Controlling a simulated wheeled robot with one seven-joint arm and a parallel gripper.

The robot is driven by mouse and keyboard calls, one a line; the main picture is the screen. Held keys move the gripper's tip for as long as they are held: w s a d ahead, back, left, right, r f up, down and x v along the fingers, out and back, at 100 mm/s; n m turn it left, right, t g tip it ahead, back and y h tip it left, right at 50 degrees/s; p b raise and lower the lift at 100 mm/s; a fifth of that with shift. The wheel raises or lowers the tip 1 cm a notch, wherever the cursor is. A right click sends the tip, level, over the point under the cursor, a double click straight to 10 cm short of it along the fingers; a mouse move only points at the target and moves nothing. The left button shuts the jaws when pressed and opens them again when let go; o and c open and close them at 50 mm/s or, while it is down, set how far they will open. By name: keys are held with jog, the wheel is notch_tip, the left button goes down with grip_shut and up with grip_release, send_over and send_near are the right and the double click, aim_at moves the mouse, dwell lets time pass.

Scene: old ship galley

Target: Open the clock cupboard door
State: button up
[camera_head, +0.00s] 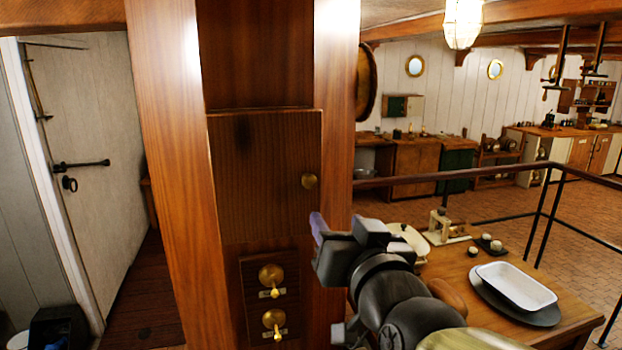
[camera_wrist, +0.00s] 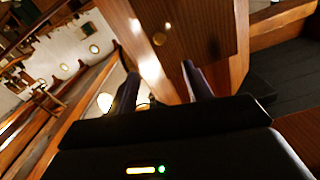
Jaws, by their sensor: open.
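The clock cupboard door (camera_head: 262,165) is a dark wooden panel in the tall wooden case, near the middle of the head view. It looks shut.
Two brass fittings (camera_head: 271,280) are on a plate below the door. A wooden table (camera_head: 460,285) with a white tray (camera_head: 516,284) and small items stands to the right, near my arm. A dark metal railing (camera_head: 470,180) runs behind it. A white door (camera_head: 85,150) is at the left.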

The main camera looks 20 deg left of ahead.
jog(key=p, duration=0.3)
send_near(310, 184)
jog(key=x, duration=0.9)
jog(key=shift+w, duration=0.3)
jog(key=shift+w+a, duration=0.25)
jog(key=shift+w, duration=0.05)
jog(key=shift+c, duration=0.2)
grip_shut()
